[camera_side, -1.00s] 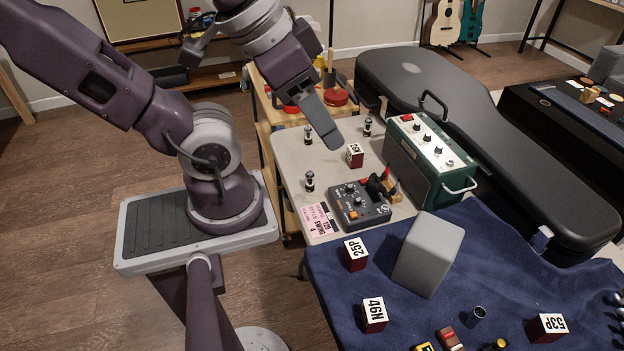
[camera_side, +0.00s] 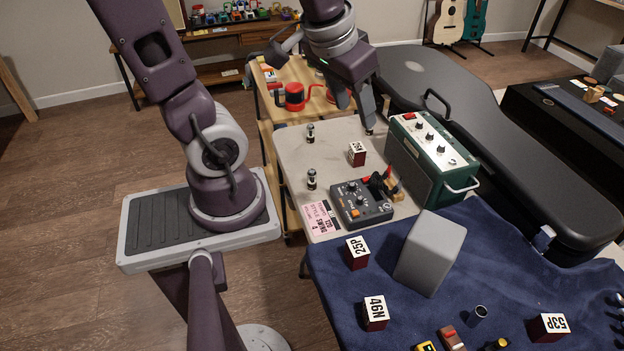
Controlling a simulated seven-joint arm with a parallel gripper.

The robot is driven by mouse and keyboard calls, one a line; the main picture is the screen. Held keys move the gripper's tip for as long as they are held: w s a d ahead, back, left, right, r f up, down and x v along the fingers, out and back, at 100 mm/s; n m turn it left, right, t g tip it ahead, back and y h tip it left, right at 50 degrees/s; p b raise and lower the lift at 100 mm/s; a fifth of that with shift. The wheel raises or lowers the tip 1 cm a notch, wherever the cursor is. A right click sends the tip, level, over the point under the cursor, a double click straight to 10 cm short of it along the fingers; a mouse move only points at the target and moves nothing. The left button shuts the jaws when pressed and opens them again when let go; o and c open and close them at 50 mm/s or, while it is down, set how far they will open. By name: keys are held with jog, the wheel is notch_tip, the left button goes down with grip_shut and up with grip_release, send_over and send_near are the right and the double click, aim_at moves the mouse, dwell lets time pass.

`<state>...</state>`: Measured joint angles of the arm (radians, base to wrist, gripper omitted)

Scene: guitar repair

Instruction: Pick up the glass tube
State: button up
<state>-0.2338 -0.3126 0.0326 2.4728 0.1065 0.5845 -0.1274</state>
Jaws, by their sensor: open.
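Small upright tubes with dark bands and pale tops stand on the light grey table. One tube (camera_side: 310,133) is at the back left and another tube (camera_side: 311,179) is nearer the front left. A third tube (camera_side: 369,130) at the back right is mostly hidden by my gripper (camera_side: 356,113). My gripper points down with its fingers apart, over the back right of the table. Its right finger overlaps this third tube in the picture; I cannot tell whether they touch. Nothing shows between the fingers.
A red block (camera_side: 356,153), a dark pedal (camera_side: 360,203) and a green amplifier (camera_side: 431,155) stand close by on the table. A black guitar case (camera_side: 500,140) lies to the right. The table's middle left is clear.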

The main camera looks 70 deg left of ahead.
jog(key=w+a+f+n+g, duration=0.2)
jog(key=w+a+f+n, duration=0.15)
jog(key=a+f, duration=0.65)
jog(key=n+g, duration=0.1)
jog(key=n, duration=0.3)
send_over(312, 170)
jog(key=f, duration=0.9)
jog(key=d+f, duration=0.1)
jog(key=f, duration=0.4)
jog(key=shift+f, duration=0.3)
jog(key=f, duration=0.5)
jog(key=a+f, duration=0.1)
jog(key=f, duration=0.1)
jog(key=shift+a+f, duration=0.1)
jog(key=shift+f, duration=0.1)
grip_shut()
